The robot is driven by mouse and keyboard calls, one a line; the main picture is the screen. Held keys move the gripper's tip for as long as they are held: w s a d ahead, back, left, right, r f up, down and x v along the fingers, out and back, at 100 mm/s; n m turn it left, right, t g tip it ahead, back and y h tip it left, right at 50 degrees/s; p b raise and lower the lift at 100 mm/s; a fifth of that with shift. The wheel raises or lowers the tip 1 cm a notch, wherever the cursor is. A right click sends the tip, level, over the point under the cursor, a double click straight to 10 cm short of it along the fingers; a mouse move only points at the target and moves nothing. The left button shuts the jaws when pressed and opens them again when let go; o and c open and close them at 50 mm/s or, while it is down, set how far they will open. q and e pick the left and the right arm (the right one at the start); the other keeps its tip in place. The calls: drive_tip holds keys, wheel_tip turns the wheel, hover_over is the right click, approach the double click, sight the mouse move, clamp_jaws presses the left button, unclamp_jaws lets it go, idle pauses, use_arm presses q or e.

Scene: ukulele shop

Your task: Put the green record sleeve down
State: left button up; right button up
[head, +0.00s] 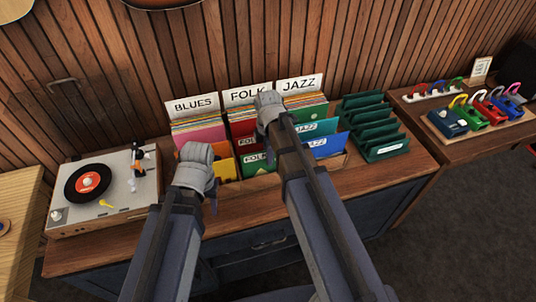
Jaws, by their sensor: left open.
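A green record sleeve (262,167) stands in the front of the middle section of the record crate, below the FOLK divider (246,95). It is partly hidden by my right arm. My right gripper (268,104) is over the back of the middle section, near the FOLK and JAZZ dividers. Its fingertips are hidden, so I cannot tell what is between them. My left gripper (197,160) is open at the front left of the crate, beside a yellow sleeve (225,167). The wooden crate (240,186) sits on the cabinet.
A turntable (90,189) with a black record stands at the left. A BLUES divider (195,106), a JAZZ divider (300,85) and a blue sleeve (329,146) are in the crate. A dark green slotted rack (374,130) is to its right. A side table (470,140) holds colourful small items.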

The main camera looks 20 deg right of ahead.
wheel_tip(320, 180, up, 13)
drive_tip(key=p, duration=1.3)
drive_tip(key=s+a+m+h, duration=0.1)
drive_tip(key=s+a+m, duration=0.9)
drive_tip(key=s+m, duration=0.4)
drive_tip(key=shift+s+a+r+m, duration=0.15)
drive_tip(key=shift+a+m, duration=0.1)
drive_tip(key=shift+m, duration=0.15)
wheel_tip(320, 180, down, 10)
drive_tip(key=b, duration=1)
drive_tip(key=shift+f, duration=0.2)
